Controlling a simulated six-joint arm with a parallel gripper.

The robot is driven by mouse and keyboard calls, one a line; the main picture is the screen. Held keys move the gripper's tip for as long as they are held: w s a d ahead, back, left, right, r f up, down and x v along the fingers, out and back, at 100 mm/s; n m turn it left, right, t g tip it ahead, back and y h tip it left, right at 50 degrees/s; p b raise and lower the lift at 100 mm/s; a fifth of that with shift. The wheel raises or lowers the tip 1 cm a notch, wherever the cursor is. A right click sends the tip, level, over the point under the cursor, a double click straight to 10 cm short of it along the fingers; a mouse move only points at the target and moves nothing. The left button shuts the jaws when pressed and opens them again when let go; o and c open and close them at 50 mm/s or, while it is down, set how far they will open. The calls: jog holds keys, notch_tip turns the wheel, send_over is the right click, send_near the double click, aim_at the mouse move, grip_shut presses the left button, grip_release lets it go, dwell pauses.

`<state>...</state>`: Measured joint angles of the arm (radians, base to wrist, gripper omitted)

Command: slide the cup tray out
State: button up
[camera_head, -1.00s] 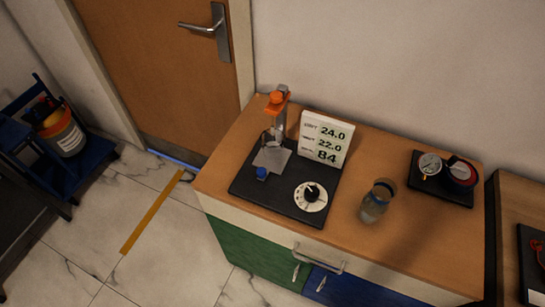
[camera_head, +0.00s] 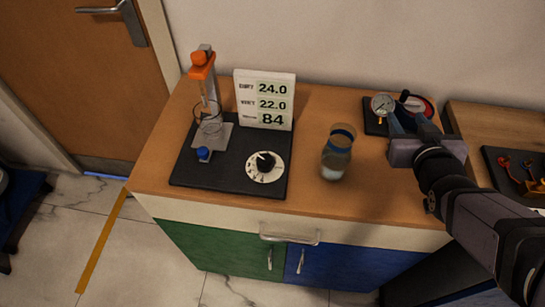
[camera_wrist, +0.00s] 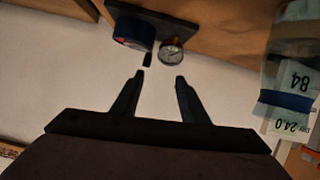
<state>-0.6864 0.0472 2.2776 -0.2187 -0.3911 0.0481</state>
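The grey cup tray (camera_head: 212,134) lies on the black base of the gauge rig (camera_head: 232,178), with a blue knob (camera_head: 203,154) at its front. A small clear cup (camera_head: 208,122) appears to stand on it, below an orange-topped column (camera_head: 203,70). My gripper (camera_head: 411,122) is far to the right of the tray, above the cabinet top near the round gauge. In the wrist view my gripper (camera_wrist: 161,77) has its two fingers apart with nothing between them. The tray cannot be made out in the wrist view.
A clear jar with a blue band (camera_head: 338,152) stands between my gripper and the rig. A white display (camera_head: 265,99) and a dial (camera_head: 265,167) are on the rig. A gauge (camera_head: 383,104) and red-topped device sit at the back right. The cabinet's front edge is clear.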

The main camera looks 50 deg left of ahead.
jog(key=s+a+r+n+g+y+b, duration=0.1)
jog(key=s+a+r+n+g+y, duration=0.15)
jog(key=s+a+y, duration=0.45)
jog(key=s+a+r+n+g+y+b, duration=0.1)
jog(key=s+a+n+g+y+b, duration=0.2)
jog(key=s, duration=0.9)
jog(key=s+a+r+n+g+y+b, duration=0.1)
jog(key=s+a+n+g+y, duration=0.3)
jog(key=s, duration=0.9)
jog(key=s+f+m+g+h, duration=0.1)
jog(key=s+f+g+h, duration=0.15)
jog(key=s+f, duration=0.2)
jog(key=t+h, duration=0.2)
jog(key=h, duration=0.1)
send_near(205, 155)
jog(key=shift+a+r+m, duration=0.1)
jog(key=shift+a+m, duration=0.25)
jog(key=shift+a, duration=0.25)
jog(key=shift+f, duration=0.25)
jog(key=shift+a+r+p, duration=0.1)
jog(key=shift+a+p, duration=0.45)
jog(key=shift+a, duration=3.15)
